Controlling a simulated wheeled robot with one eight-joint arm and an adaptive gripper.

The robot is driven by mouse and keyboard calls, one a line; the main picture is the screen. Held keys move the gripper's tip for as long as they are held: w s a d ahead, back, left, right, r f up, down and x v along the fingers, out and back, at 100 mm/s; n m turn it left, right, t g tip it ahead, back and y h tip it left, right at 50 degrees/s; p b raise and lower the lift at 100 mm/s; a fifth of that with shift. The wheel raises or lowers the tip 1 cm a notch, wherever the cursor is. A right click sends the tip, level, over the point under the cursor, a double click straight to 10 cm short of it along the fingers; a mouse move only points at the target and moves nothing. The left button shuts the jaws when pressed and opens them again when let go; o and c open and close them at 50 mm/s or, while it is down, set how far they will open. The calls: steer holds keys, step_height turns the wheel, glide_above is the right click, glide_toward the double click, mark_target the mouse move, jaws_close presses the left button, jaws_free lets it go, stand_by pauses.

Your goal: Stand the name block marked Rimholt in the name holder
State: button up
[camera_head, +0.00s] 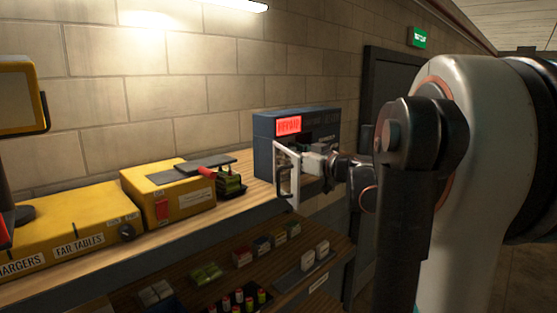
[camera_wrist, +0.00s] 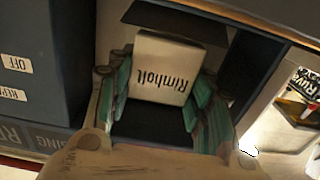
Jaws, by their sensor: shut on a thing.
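In the wrist view the pale name block marked Rimholt (camera_wrist: 166,68) sits between the two teal finger pads of my gripper (camera_wrist: 162,92). My gripper is shut on it. The block's lettering appears upside down in this view. A dark recess shows around and behind the block; I cannot tell whether the block touches it or whether it is the name holder. In the camera_head view my gripper (camera_head: 312,160) is at the front of a blue cabinet (camera_head: 264,140) with a lit red display. The block's lettering cannot be read there.
A pale framed panel (camera_head: 288,172) stands out from the cabinet's front, close beside my gripper. On the bench to the left are a yellow case (camera_head: 172,190) and a green-and-black item (camera_head: 230,182). A lower shelf (camera_head: 285,275) holds several small blocks. OFF is labelled on a blue panel (camera_wrist: 35,65).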

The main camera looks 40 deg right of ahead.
steer(key=shift+w+f, duration=0.2)
steer(key=shift+f, duration=0.25)
steer(key=shift+w+f, duration=0.2)
steer(key=shift+f, duration=0.25)
steer(key=shift+a, duration=0.1)
steer(key=shift+c, duration=1)
steer(key=shift+s+r, duration=0.1)
steer(key=shift+s, duration=0.1)
steer(key=o, duration=0.9)
steer(key=shift+s, duration=0.2)
steer(key=o, duration=0.3)
steer(key=shift+o, duration=0.2)
steer(key=shift+w, duration=0.25)
steer(key=shift+s+d, duration=0.25)
steer(key=shift+s, duration=0.5)
steer(key=s, duration=1)
steer(key=shift+s+d, duration=0.3)
steer(key=shift+s, duration=0.05)
